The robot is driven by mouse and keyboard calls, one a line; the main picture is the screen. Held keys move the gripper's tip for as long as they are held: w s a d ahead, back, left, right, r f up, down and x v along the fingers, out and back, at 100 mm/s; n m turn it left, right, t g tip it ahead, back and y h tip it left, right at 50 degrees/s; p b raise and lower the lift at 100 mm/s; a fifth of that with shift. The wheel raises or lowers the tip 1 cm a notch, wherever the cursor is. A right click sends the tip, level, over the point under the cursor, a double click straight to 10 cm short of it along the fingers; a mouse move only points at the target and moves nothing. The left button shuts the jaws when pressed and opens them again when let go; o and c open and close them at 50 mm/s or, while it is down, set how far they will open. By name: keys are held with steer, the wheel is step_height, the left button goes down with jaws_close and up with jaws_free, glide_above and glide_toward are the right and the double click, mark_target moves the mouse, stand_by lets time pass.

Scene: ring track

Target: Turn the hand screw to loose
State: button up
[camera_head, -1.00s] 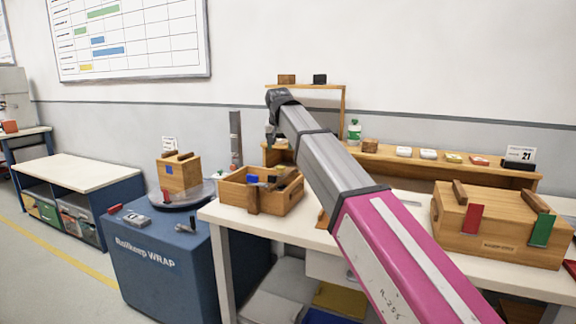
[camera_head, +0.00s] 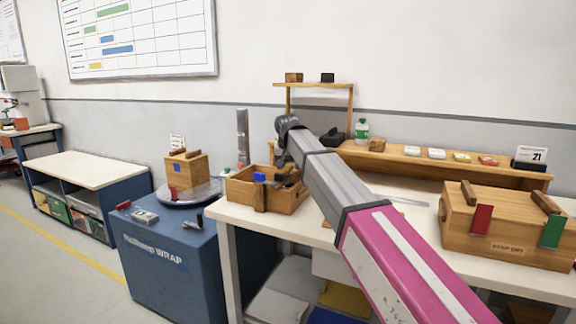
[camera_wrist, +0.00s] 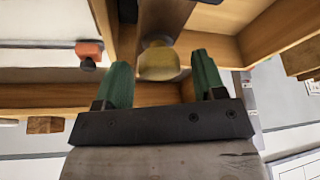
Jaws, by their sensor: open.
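A brass-coloured round knob (camera_wrist: 159,63), seemingly the hand screw, sits under a dark wooden piece (camera_wrist: 165,18) in the wrist view. My gripper (camera_wrist: 161,66) is open, with one green finger on each side of the knob. Gaps show between the knob and both fingers, so it is not gripped. In the head view, my gripper (camera_head: 288,172) is at the open wooden box (camera_head: 283,204) on the white bench. A wooden upright (camera_head: 260,198) and a blue block (camera_head: 259,177) show at that box. The knob cannot be made out there.
A larger wooden crate (camera_head: 505,247) with red and green tabs stands on the bench at right. A blue cabinet (camera_head: 170,270) with a round turntable (camera_head: 190,194) and a wooden box (camera_head: 187,170) is at left. A wooden shelf (camera_head: 405,162) runs behind.

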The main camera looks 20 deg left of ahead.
steer(key=c, duration=0.9)
steer(key=shift+n+g+y, duration=0.5)
steer(key=shift+n+y, duration=0.2)
steer(key=shift+n, duration=1.7)
steer(key=o, duration=0.9)
steer(key=shift+d, duration=0.1)
steer(key=v, duration=1)
steer(key=shift+d+r, duration=0.15)
steer(key=shift+r, duration=0.2)
steer(key=shift+s, duration=0.2)
